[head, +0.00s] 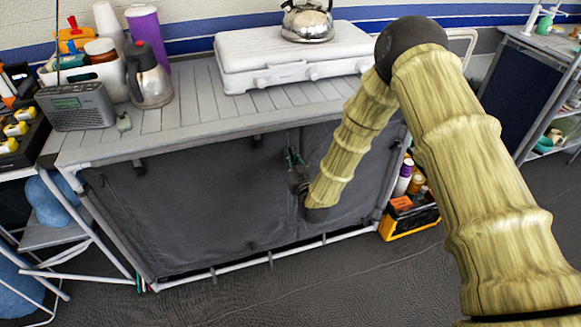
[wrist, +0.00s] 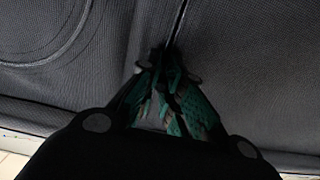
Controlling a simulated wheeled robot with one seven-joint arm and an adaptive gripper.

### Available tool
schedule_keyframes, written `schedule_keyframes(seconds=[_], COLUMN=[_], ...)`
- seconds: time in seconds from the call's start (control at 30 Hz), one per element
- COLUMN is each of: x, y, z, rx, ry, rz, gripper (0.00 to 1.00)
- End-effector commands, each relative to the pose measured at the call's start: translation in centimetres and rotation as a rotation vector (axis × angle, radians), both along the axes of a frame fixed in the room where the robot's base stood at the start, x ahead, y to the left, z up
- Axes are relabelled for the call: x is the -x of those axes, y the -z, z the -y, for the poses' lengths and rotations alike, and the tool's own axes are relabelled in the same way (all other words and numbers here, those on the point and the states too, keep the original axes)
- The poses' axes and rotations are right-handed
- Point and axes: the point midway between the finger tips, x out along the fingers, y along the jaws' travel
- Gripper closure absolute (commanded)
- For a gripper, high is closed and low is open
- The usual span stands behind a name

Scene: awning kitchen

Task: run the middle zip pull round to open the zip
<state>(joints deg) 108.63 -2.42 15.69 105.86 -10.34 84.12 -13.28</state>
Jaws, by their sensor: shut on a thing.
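The grey fabric front (head: 210,205) of the kitchen cabinet hangs below the slatted counter. A vertical zip line (wrist: 180,20) runs up the fabric from my fingertips in the wrist view. My gripper (head: 294,160) is at the middle of this front, close against the fabric. In the wrist view my gripper (wrist: 165,72) has its teal-padded fingers drawn together at the lower end of the visible zip line. It is shut on the zip pull, which the fingertips mostly hide. The fabric looks closed on both sides of the line.
A white stove (head: 290,60) with a kettle (head: 307,20) stands on the counter (head: 190,100). A radio (head: 77,106) and a steel jug (head: 149,80) stand at its left. An orange-black crate (head: 408,215) stands on the floor right of the cabinet. The floor in front is clear.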

Motion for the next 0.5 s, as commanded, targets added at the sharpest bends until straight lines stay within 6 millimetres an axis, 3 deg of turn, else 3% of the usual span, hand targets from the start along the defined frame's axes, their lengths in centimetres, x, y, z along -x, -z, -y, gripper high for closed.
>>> schedule_keyframes(seconds=[0.03, 0.2, 0.5], x=[0.1, 0.1, 0.0], y=[-1.6, -4.2, -5.9], z=[0.0, 0.0, 0.0], rx=[0.0, 0.0, -0.001], ry=[0.0, 0.0, 0.0], rz=[-0.001, -0.001, -0.001], gripper=[1.0, 1.0, 1.0])
